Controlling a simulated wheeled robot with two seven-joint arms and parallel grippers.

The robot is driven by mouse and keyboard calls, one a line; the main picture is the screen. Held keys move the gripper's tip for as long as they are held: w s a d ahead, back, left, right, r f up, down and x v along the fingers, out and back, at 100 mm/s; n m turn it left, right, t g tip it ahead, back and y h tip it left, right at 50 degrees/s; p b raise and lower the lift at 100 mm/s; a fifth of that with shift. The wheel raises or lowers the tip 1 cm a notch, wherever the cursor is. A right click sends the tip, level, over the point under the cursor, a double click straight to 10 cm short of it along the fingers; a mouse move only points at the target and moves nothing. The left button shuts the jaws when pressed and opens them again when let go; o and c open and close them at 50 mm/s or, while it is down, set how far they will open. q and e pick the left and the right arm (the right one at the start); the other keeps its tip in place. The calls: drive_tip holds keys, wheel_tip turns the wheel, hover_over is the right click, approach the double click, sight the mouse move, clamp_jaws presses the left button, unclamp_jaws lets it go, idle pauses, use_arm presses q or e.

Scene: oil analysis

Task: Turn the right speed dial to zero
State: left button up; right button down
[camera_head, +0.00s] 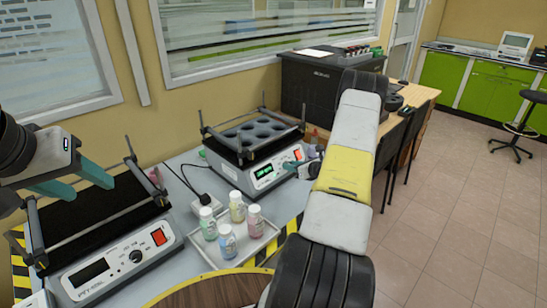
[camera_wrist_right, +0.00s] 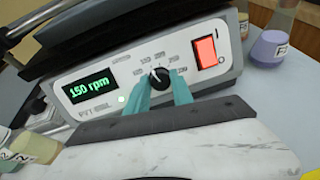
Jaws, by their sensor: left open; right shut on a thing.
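The right shaker (camera_head: 262,180) stands at the back of the table with its front panel facing me. In the right wrist view its speed dial (camera_wrist_right: 159,74) is a black knob with a white pointer mark. Its green display (camera_wrist_right: 90,90) reads 150 rpm. My right gripper (camera_wrist_right: 161,92) is shut on the dial, one teal finger on each side; in the head view my right arm mostly hides it. My left gripper (camera_head: 90,186) is open and empty above the left shaker (camera_head: 120,262).
A red lit switch (camera_wrist_right: 207,52) is right of the dial. A tray (camera_head: 226,262) with several capped bottles stands between the shakers. In the right wrist view a flask with purple liquid (camera_wrist_right: 271,47) stands beside the shaker. A black machine (camera_head: 315,85) is behind.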

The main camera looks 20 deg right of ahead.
drive_tip(key=n+y, duration=0.1)
drive_tip(key=n, duration=0.6)
drive_tip(key=n+y, duration=0.1)
drive_tip(key=n, duration=0.6)
drive_tip(key=shift+d+n+g, duration=0.2)
drive_tip(key=shift+n+g, duration=0.1)
drive_tip(key=shift+n, duration=0.1)
idle(0.4)
drive_tip(key=c, duration=1.1)
unclamp_jaws()
drive_tip(key=shift+v, duration=3.85)
